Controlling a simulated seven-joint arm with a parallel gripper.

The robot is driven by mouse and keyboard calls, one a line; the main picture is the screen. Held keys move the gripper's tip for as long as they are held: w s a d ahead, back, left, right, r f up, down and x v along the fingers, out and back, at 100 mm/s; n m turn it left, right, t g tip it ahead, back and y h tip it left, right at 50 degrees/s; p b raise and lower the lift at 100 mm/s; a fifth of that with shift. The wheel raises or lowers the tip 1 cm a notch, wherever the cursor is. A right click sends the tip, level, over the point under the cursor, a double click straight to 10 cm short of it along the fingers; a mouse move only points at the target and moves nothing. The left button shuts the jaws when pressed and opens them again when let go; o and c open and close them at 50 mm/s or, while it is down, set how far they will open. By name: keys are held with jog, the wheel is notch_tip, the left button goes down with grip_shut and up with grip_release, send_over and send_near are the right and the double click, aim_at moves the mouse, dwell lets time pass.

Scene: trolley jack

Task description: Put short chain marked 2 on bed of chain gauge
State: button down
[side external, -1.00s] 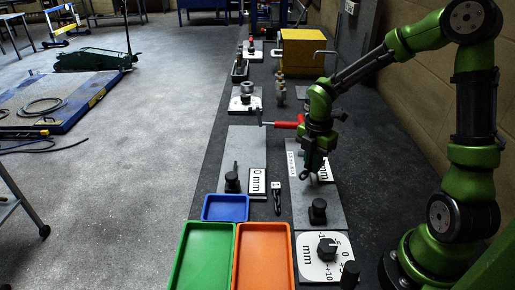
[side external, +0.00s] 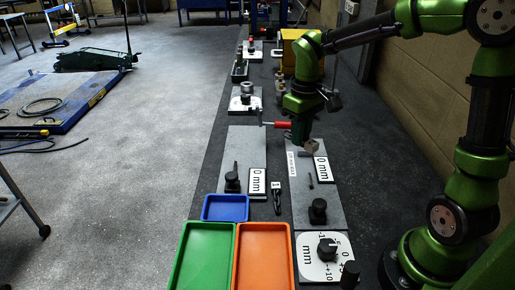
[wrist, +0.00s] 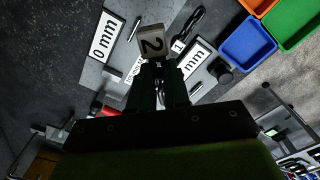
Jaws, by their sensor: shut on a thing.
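The short chain marked 2 shows as a grey tag with a black 2 in the wrist view (wrist: 151,42); it also shows in the side view (side external: 311,147). My gripper (side external: 305,138) is shut on it, holding it over the far part of the right grey plate (side external: 328,205). The rest of the chain is hidden by the fingers (wrist: 160,82). Two grey plates carry 0 mm labels: the right one and the left one (side external: 246,148). I cannot tell for sure which is the chain gauge. The right plate bears a small pin (side external: 310,181) and a black knob (side external: 318,210).
A dark chain with a tag marked 1 (side external: 277,196) lies between the plates. Blue (side external: 225,208), green (side external: 204,258) and orange (side external: 263,258) trays stand in front. A red-handled tool (side external: 283,125) lies left of my gripper. A dial plate (side external: 325,262) stands front right.

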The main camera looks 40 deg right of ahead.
jog(key=d+f+n, duration=0.1)
jog(key=f+n, duration=0.2)
jog(key=n, duration=0.2)
jog(key=s+d+f+n, duration=0.1)
jog(key=d+f+n, duration=0.1)
jog(key=n, duration=0.3)
jog(key=d+f+n, duration=0.1)
jog(key=f+n, duration=0.4)
jog(key=n, duration=0.1)
jog(key=shift+s+d, duration=0.25)
jog(key=shift+s, duration=0.05)
jog(key=shift+f+n, duration=0.4)
jog(key=shift+n, duration=0.8)
jog(key=n, duration=0.2)
jog(key=f+n, duration=0.1)
jog(key=n, duration=0.5)
jog(key=shift+w, duration=0.35)
